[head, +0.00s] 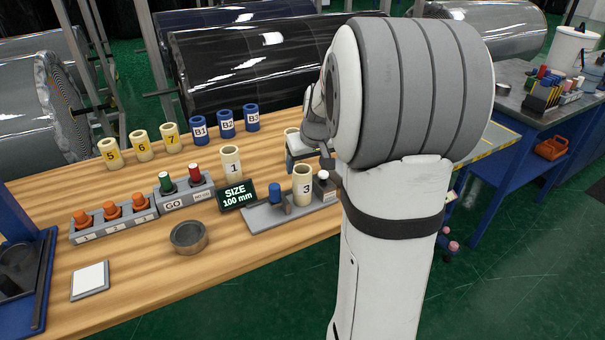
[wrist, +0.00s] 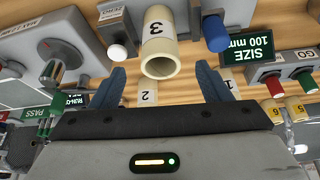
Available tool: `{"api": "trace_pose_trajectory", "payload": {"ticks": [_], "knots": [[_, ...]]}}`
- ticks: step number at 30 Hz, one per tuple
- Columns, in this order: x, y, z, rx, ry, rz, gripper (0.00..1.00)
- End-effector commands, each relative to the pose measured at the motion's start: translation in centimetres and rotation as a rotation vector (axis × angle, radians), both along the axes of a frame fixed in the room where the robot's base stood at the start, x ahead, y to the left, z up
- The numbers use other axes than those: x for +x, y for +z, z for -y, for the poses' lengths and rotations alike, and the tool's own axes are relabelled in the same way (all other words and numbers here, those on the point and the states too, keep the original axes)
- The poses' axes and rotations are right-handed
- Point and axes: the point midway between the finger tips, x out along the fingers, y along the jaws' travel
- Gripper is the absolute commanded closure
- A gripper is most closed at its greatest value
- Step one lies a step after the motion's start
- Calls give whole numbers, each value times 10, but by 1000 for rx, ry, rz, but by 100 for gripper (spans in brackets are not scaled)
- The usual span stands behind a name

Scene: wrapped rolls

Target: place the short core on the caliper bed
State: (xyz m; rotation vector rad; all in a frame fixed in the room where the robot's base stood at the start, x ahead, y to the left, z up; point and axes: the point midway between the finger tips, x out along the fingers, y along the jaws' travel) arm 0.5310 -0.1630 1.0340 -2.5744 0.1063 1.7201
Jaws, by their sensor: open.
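A cream core marked 3 (head: 303,187) stands upright on the grey caliper bed (head: 262,220), between a blue knob (head: 275,193) and a white-topped post (head: 323,178). The core also shows in the wrist view (wrist: 159,52). A cream core marked 1 (head: 232,165) stands behind the size display (head: 237,195), which reads 100 mm. A core marked 2 (wrist: 147,94) shows beyond core 3 in the wrist view. My gripper (wrist: 159,68) is open, its fingers spread either side of core 3's line with nothing gripped. In the head view my arm hides part of the gripper.
Cores 5, 6 and 7 (head: 141,146) and blue B1 to B3 (head: 226,124) line the back. Orange knobs (head: 112,210), a GO box (head: 185,194), a dark ring (head: 188,237) and a white pad (head: 90,280) occupy the left. The wooden front area (head: 150,280) has free room.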

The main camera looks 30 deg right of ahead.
Motion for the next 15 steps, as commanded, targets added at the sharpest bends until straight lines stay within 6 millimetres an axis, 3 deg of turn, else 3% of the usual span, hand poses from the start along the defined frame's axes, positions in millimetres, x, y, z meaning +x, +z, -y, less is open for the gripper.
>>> {"api": "trace_pose_trajectory", "payload": {"ticks": [3, 9, 13, 15], "knots": [[-7, 19, -1, -1, 0, 3, 30], [-17, 33, -7, 2, 4, -2, 30], [-43, 39, -41, 8, 24, -22, 30], [-70, 40, -69, 14, 40, -43, 30]]}}
